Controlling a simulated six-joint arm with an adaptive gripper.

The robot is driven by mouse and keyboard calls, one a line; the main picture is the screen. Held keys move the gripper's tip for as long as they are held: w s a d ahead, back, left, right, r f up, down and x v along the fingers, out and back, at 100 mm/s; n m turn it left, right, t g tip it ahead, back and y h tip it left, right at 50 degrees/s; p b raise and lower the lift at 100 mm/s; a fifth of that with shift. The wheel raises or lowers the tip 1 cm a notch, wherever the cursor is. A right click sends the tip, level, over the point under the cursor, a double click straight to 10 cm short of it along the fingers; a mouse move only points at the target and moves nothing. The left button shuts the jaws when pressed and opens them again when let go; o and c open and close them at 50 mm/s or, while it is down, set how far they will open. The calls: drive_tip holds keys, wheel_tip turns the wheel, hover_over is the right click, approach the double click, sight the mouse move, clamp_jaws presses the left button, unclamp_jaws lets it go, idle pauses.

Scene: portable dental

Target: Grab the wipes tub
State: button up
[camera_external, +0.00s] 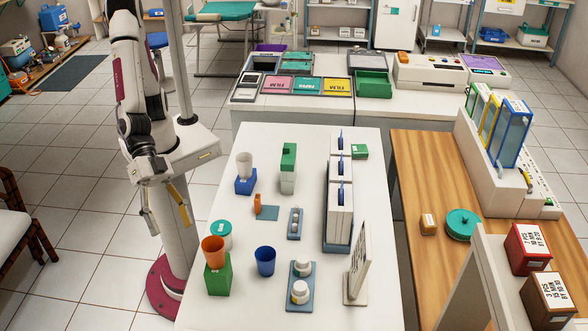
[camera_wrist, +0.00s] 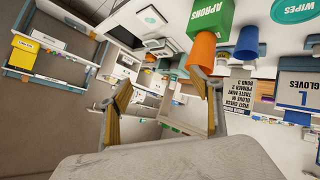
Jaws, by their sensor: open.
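The wipes tub (camera_external: 221,230) is a white tub with a round teal lid. It stands at the left edge of the white table, partly hidden behind an orange cup on a green box. In the wrist view, a teal round marked WIPES (camera_wrist: 297,10) shows at the top right, cut off by the frame edge. My gripper (camera_external: 171,226) is open and empty, pointing down left of the table and apart from the tub. Its two yellowish fingers (camera_wrist: 160,82) are spread in the wrist view, with nothing held between them.
The orange cup (camera_external: 213,248) sits on the green box (camera_external: 218,281), close in front of the tub. A blue cup (camera_external: 265,260) stands to their right. A white cup (camera_external: 244,164) on a blue block and a small orange item (camera_external: 258,203) are farther back.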

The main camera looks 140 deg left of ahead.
sight(223, 237)
drive_tip(key=f+n+y, duration=0.1)
drive_tip(key=f+y, duration=0.1)
drive_tip(key=f, duration=0.3)
drive_tip(key=f+n+t+y, duration=0.1)
drive_tip(key=f+y, duration=0.2)
drive_tip(key=f, duration=0.3)
drive_tip(key=f+n+y, duration=0.1)
drive_tip(key=f+y, duration=0.1)
drive_tip(key=f, duration=0.3)
drive_tip(key=shift+w+a+f+t, duration=0.2)
drive_tip(key=shift+w+f+t, duration=0.1)
drive_tip(key=shift+w+f, duration=0.1)
drive_tip(key=s+a+y, duration=0.1)
drive_tip(key=y, duration=0.1)
drive_tip(key=s+a+f+n+y, duration=0.1)
drive_tip(key=a, duration=0.1)
drive_tip(key=shift+s+f+y, duration=0.1)
drive_tip(key=shift+s+y, duration=0.25)
drive_tip(key=shift+y, duration=0.05)
drive_tip(key=s+a+y, duration=0.1)
drive_tip(key=s, duration=0.1)
drive_tip(key=s+a+r+n+g+y, duration=0.1)
drive_tip(key=a+y, duration=0.1)
drive_tip(key=s+a+n+g+y, duration=0.1)
drive_tip(key=s+a+y, duration=0.1)
drive_tip(key=shift+s+r, duration=0.25)
drive_tip(key=shift+s, duration=0.1)
drive_tip(key=shift+s+a+r+n+y, duration=0.2)
drive_tip(key=shift+s+a+n+y, duration=0.1)
drive_tip(key=shift+s+y, duration=0.2)
